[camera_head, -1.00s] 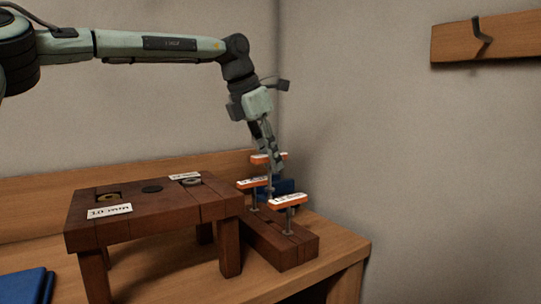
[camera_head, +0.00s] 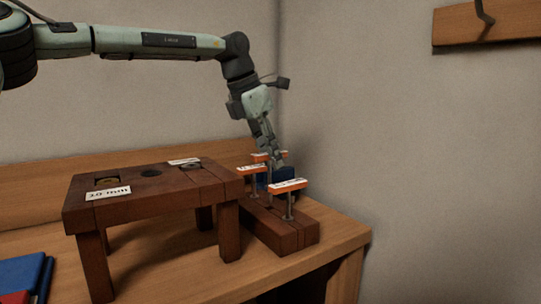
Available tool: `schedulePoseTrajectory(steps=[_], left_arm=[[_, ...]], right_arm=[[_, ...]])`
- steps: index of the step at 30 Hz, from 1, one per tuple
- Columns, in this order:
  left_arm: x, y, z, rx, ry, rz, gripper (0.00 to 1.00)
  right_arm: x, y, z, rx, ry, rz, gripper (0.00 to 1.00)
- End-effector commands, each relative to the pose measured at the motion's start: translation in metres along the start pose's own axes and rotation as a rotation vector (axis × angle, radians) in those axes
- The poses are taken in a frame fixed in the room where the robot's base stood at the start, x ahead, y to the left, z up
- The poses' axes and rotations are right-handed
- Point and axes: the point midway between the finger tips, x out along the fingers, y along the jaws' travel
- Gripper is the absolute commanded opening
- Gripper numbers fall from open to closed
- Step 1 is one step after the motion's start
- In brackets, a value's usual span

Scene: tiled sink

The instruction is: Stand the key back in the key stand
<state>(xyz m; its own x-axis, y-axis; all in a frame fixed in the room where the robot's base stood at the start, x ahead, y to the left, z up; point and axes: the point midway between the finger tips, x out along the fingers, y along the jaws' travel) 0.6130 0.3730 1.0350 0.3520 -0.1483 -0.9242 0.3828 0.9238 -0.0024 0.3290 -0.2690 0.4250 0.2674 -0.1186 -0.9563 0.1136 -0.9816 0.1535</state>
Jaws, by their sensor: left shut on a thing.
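The key stand (camera_head: 287,239) is a dark brown wooden block at the right end of the bench. Two T-shaped keys with orange, white-labelled handles stand upright in it, one at the front (camera_head: 288,186) and one to the left (camera_head: 250,170). My left gripper (camera_head: 271,151) is above the back of the stand, pointing down, shut on a third orange-handled key (camera_head: 259,157). This key looks roughly upright. Its lower end is hidden behind the front key and handles, so I cannot tell whether it is in a hole. My right gripper is not in view.
A brown wooden table-like rack (camera_head: 150,205) with holes and white labels stands close left of the stand. A blue object (camera_head: 264,181) sits behind the keys. Blue and red books (camera_head: 22,272) lie at lower left. A wall board with a hook (camera_head: 490,29) is upper right.

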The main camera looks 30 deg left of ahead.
Motion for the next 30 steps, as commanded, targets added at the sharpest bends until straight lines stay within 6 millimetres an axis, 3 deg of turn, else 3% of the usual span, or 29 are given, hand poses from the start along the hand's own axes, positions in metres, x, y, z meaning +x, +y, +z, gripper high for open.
schedulePoseTrajectory(steps=[30], left_arm=[[-0.0012,-0.0001,0.0005,0.001,0.000,0.000,0.00]], right_arm=[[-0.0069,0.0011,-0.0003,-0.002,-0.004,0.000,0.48]])
